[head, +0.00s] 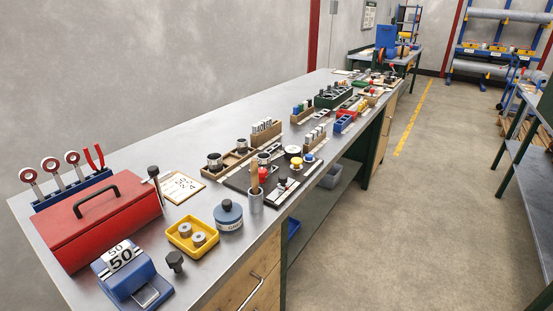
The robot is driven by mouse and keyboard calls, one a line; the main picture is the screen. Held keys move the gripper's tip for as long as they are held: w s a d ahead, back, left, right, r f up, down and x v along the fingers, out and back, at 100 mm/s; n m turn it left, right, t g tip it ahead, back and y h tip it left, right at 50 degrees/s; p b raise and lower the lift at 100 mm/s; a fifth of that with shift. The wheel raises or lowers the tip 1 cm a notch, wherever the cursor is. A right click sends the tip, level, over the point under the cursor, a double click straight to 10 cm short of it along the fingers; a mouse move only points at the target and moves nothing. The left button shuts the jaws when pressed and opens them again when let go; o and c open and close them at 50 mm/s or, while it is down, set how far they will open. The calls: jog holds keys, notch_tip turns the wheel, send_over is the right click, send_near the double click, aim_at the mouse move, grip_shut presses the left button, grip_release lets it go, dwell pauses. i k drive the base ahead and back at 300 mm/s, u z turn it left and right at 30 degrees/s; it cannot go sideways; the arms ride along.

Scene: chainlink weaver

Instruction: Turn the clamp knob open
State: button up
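My gripper is not in view. No part is clearly recognisable as the clamp knob. A black faceted knob (175,261) stands on the bench near the front, beside the blue device with "50" cards. A black-headed post (154,172) stands at the right end of the red toolbox.
The long metal bench (140,140) is crowded along its front edge. The floor (400,220) to the right is clear, up to another bench (510,150).

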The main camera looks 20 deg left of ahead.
aim_at(263, 173)
jog(key=u, duration=0.25)
jog(key=i, duration=0.65)
jog(key=u, duration=0.8)
jog(key=i, duration=0.35)
jog(key=u, duration=0.35)
